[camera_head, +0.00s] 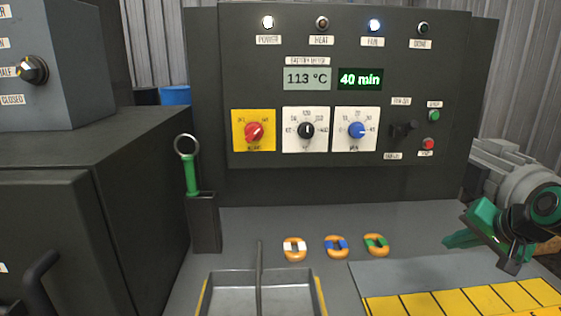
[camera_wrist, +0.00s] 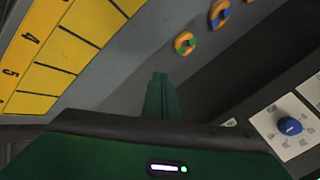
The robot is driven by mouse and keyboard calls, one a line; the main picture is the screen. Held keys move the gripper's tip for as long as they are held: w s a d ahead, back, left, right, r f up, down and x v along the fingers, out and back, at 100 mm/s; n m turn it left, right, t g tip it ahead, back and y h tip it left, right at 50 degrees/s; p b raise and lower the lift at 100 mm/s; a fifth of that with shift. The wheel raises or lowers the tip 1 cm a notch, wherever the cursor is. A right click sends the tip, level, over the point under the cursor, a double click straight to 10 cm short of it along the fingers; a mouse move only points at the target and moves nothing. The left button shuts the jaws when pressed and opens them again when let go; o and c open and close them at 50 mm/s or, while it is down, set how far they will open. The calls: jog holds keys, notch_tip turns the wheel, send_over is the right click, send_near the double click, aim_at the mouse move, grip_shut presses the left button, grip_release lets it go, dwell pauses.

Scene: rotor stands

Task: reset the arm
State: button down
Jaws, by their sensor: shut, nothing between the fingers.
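My gripper (camera_head: 450,240) shows at the right of the head view, over the right side of the grey bench, beside the control panel. Its green fingers are together in the wrist view (camera_wrist: 160,82), with nothing between them. They are apart from the orange ring with a green band (camera_head: 376,245), which lies to their left in the head view. That ring also shows in the wrist view (camera_wrist: 185,43), beyond the fingertips.
The control panel (camera_head: 375,190) stands behind the bench, with red, black and blue dials. Orange rings with white (camera_head: 294,249) and blue (camera_head: 336,247) bands lie on the bench. A green-handled tool (camera_head: 191,172) stands in a dark holder. A metal tray (camera_head: 235,297) and yellow numbered strip (camera_head: 430,305) are in front.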

jog(key=s+f+n+g, duration=0.1)
jog(key=s+g, duration=0.3)
jog(key=s, duration=0.8)
jog(key=s+f+n+g, duration=0.1)
jog(key=s+g, duration=0.3)
jog(key=s, duration=0.8)
jog(key=shift+f+n+g+h, duration=0.3)
jog(key=shift+f+g+h, duration=0.1)
jog(key=shift+f, duration=0.45)
